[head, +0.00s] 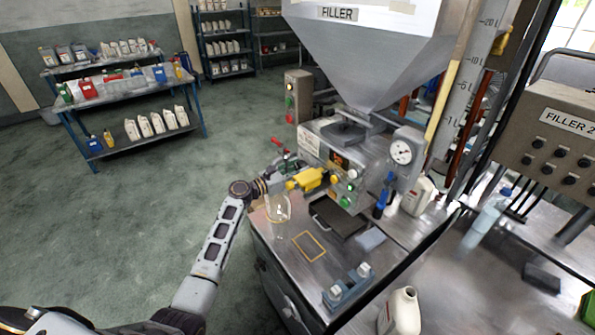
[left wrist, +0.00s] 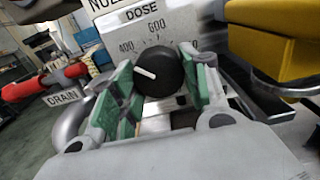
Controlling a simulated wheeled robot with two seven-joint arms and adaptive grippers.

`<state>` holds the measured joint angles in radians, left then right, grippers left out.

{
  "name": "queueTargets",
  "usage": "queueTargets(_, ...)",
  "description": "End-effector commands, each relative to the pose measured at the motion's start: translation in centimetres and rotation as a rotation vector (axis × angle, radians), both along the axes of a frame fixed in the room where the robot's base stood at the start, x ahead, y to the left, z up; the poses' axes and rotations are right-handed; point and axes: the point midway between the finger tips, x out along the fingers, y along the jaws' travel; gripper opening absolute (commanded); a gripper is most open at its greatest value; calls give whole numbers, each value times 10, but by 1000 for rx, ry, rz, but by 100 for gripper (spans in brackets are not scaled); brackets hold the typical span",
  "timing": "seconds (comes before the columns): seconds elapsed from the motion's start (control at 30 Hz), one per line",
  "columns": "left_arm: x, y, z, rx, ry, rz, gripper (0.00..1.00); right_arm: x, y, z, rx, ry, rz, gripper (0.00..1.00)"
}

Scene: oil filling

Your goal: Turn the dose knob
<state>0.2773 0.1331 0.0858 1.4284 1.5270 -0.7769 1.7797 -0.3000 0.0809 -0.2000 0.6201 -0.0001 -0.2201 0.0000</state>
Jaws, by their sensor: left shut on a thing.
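The black dose knob (left wrist: 160,75) is in the middle of the left wrist view, under a white plate (left wrist: 150,22) marked DOSE. Its white pointer line points left and slightly up, toward the 400 side; a 600 mark is above it. My left gripper (left wrist: 157,68) has its green-padded fingers shut on the knob, one on each side. In the head view my left gripper (head: 274,183) reaches the filler machine's front (head: 335,150), and the knob is hidden there. My right gripper is not in view.
A red-handled DRAIN valve (left wrist: 45,82) is left of the knob, and a yellow block (left wrist: 275,50) is close on the right. The steel bench (head: 285,262) below holds a clear vessel (head: 278,212), a yellow outline (head: 310,246) and a blue-grey fixture (head: 348,288). A white bottle (head: 402,310) stands nearer.

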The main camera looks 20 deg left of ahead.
Motion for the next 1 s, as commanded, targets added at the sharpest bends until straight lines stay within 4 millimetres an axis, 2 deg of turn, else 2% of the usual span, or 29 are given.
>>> queueTargets(0.07, -1, 0, -3, 2, 5, -1, 22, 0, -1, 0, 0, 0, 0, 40)
queueTargets(0.1, -1, 0, -3, 2, 5, -1, 51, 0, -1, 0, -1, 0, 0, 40)
queueTargets(0.23, -1, 0, -2, 2, 4, -1, 66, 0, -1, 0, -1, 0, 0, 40)
queueTargets(0.67, -2, 1, -1, 1, 0, 0, 66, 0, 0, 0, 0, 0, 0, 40)
queueTargets(1.0, -20, 15, -2, 3, 2, 0, 66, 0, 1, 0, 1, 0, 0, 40)
